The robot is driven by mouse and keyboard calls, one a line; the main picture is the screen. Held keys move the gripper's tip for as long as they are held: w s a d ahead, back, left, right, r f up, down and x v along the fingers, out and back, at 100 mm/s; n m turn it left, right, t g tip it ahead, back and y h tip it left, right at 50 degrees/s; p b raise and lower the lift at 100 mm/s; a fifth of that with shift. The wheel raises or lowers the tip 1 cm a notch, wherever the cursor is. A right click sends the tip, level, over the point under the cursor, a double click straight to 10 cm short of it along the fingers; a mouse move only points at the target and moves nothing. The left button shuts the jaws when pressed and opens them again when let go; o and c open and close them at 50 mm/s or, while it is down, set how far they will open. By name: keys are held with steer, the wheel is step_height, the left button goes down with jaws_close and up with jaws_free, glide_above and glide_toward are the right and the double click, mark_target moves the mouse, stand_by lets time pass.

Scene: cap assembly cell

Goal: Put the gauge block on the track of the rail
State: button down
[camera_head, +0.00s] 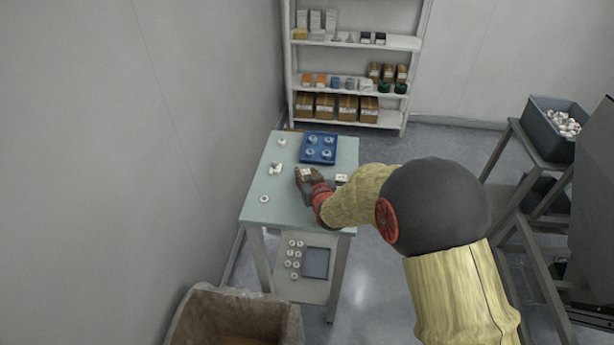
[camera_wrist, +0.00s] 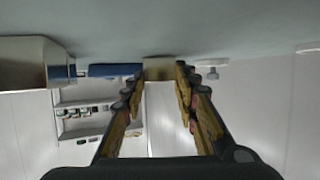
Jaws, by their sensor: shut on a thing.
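My gripper (camera_head: 308,178) is low over the green table, its fingers closed on a small metallic block, the gauge block (camera_wrist: 158,68). In the wrist view, which looks upside down, the block sits between the fingertips (camera_wrist: 158,85), close to the table surface. I cannot tell whether it touches the table. A larger metal body (camera_wrist: 22,64) at the left of the wrist view is probably the rail; its track cannot be made out. In the head view a small light and dark piece (camera_head: 341,180), likely the same body, stands just right of my gripper, partly hidden by my arm.
A blue tray (camera_head: 331,139) with round parts lies behind my gripper. White parts (camera_head: 274,169) and a white ring (camera_head: 264,199) lie on the left of the table (camera_head: 290,212). A bin (camera_head: 213,310) stands in front, a shelf (camera_head: 357,83) behind.

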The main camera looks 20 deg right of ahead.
steer(key=shift+f, duration=0.1)
steer(key=c, duration=1.8)
jaws_free()
steer(key=shift+f, duration=0.1)
steer(key=o, duration=0.3)
steer(key=shift+o, duration=0.6)
